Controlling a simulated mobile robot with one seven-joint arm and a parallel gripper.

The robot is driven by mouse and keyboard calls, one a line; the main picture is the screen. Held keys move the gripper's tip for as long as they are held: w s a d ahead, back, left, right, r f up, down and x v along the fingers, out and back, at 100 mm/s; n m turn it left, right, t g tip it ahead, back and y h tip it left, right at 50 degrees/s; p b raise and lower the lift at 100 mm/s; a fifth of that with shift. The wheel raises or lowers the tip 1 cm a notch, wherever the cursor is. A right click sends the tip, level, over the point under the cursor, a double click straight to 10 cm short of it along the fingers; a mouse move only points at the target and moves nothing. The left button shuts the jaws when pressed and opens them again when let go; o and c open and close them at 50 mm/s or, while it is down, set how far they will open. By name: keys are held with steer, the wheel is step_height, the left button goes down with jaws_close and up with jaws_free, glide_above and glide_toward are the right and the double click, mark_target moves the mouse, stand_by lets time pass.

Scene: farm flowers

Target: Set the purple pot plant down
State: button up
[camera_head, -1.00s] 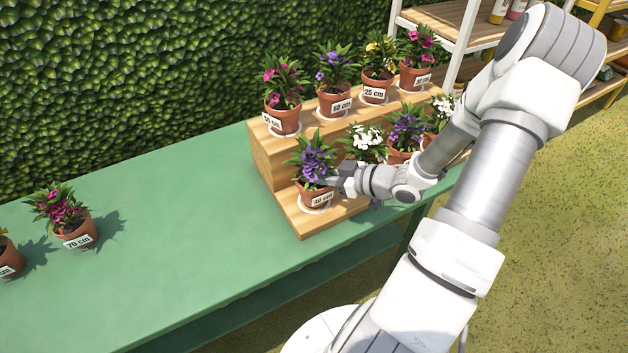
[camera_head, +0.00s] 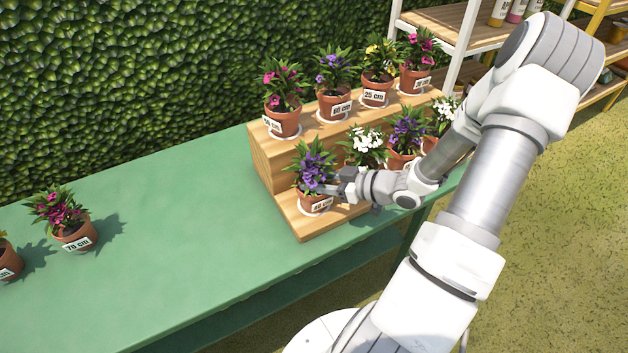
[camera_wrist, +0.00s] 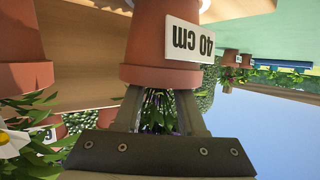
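The purple pot plant (camera_head: 315,170), in a terracotta pot labelled 40 cm, stands upright at the left end of the lower wooden step (camera_head: 318,225). In the wrist view, which is upside down, its pot (camera_wrist: 148,35) fills the top middle. My gripper (camera_head: 336,187) reaches it from the right, at the height of the pot's rim and lower leaves. Its two fingers (camera_wrist: 160,100) are some way apart, with foliage showing between them. They appear to be shut on the plant; their tips are hidden behind the rim.
A white-flowered plant (camera_head: 366,144) and another purple one (camera_head: 407,131) stand to its right on the step. Several labelled pots, one with pink flowers (camera_head: 283,120), line the upper step. A 70 cm pot (camera_head: 76,236) stands at the left of the green table (camera_head: 190,225), whose middle is clear.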

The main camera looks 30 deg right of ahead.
steer(key=p+v, duration=0.2)
steer(key=v, duration=0.9)
steer(key=shift+s+d, duration=0.25)
steer(key=shift+r, duration=0.1)
